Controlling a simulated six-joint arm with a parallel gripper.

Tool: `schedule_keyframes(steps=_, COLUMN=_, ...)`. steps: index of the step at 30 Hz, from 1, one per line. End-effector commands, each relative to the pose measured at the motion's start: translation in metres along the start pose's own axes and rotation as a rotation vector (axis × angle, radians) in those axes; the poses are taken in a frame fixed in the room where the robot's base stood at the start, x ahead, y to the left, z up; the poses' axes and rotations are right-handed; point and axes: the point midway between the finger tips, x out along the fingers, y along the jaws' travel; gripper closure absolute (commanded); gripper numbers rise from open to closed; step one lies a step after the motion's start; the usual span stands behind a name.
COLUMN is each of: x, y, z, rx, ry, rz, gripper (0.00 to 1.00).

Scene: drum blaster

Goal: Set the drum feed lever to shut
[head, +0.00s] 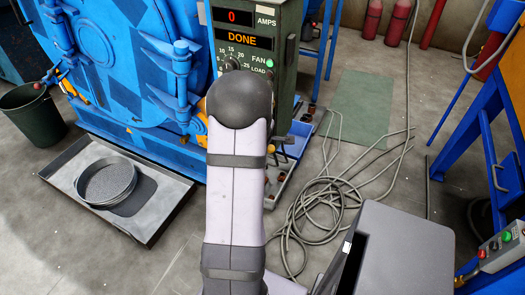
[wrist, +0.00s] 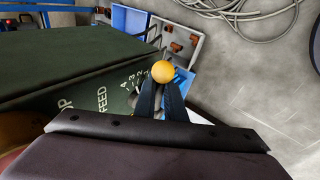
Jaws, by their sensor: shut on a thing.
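The drum feed lever shows as a yellow ball knob (wrist: 162,71) in the wrist view, at the edge of a dark green control box (wrist: 60,65). My gripper (wrist: 162,88) is shut on the lever, its dark fingers just below the ball. The box face beside it carries the word FEED and a number scale, partly hidden by the fingers, so the lever's exact setting cannot be read. In the head view, the control box (head: 288,50) shows 0 AMPS and DONE. My arm covers its lower part and hides the gripper there.
A blue drum machine (head: 110,60) stands left of the box, with a grey tray (head: 65,170) holding a round sieve (head: 106,181). A blue and grey bin (wrist: 180,40) lies beyond the lever. Coiled hose (head: 325,205) lies on the floor at right.

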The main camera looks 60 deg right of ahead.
Motion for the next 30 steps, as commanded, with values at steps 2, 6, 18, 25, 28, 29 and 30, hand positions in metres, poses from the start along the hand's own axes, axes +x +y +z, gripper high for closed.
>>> schedule_keyframes(steps=2, x=0.007, y=-0.006, z=0.004, rx=0.043, ry=0.058, rz=0.009, gripper=1.0)
schedule_keyframes(steps=6, x=0.012, y=-0.009, z=0.005, rx=0.113, ry=0.167, rz=0.03, gripper=1.0)
schedule_keyframes(steps=18, x=0.032, y=-0.022, z=0.001, rx=0.314, ry=0.479, rz=0.093, gripper=1.0)
schedule_keyframes(steps=25, x=0.041, y=-0.026, z=-0.005, rx=0.409, ry=0.635, rz=0.127, gripper=1.0)
schedule_keyframes(steps=28, x=0.044, y=-0.027, z=-0.007, rx=0.442, ry=0.686, rz=0.137, gripper=1.0)
schedule_keyframes(steps=29, x=0.044, y=-0.027, z=-0.008, rx=0.45, ry=0.701, rz=0.14, gripper=1.0)
schedule_keyframes(steps=30, x=0.045, y=-0.028, z=-0.009, rx=0.46, ry=0.716, rz=0.143, gripper=1.0)
